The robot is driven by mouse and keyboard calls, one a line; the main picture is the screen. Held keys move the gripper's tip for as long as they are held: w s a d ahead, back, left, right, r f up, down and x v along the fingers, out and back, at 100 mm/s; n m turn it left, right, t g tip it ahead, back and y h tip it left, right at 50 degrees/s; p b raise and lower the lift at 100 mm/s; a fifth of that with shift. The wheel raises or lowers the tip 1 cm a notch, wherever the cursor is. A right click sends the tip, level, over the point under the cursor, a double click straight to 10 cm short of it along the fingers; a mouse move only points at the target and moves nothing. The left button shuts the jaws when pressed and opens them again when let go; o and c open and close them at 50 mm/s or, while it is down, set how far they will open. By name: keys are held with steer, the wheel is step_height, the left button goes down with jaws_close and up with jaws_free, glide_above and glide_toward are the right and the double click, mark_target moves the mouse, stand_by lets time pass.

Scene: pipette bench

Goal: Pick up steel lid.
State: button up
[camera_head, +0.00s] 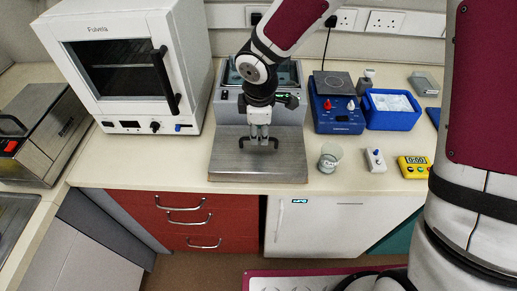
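The steel lid (259,168) is a flat, brushed-metal plate with a black handle (244,143) on top. It is in front of the grey water bath (291,111), close to the bench's front edge. I cannot tell whether it rests flat on the bench or is slightly raised. My gripper (260,138) points down at the middle of the handle, with its fingertips at the handle's bar. The fingers look close together, but they hide the middle of the bar, so whether they are shut on it cannot be told.
A white oven (133,109) stands left of the lid. To the right are a blue hotplate stirrer (338,119), a blue tub (392,120), a glass beaker (330,159), a small white device (375,160) and a yellow timer (414,167). Bench left of the lid is clear.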

mark_target(259, 148)
steer(key=shift+w+d+f, duration=0.1)
steer(key=shift+w+f, duration=0.1)
steer(key=shift+f, duration=0.95)
steer(key=shift+w+f, duration=0.15)
steer(key=shift+f, duration=1)
jaws_close()
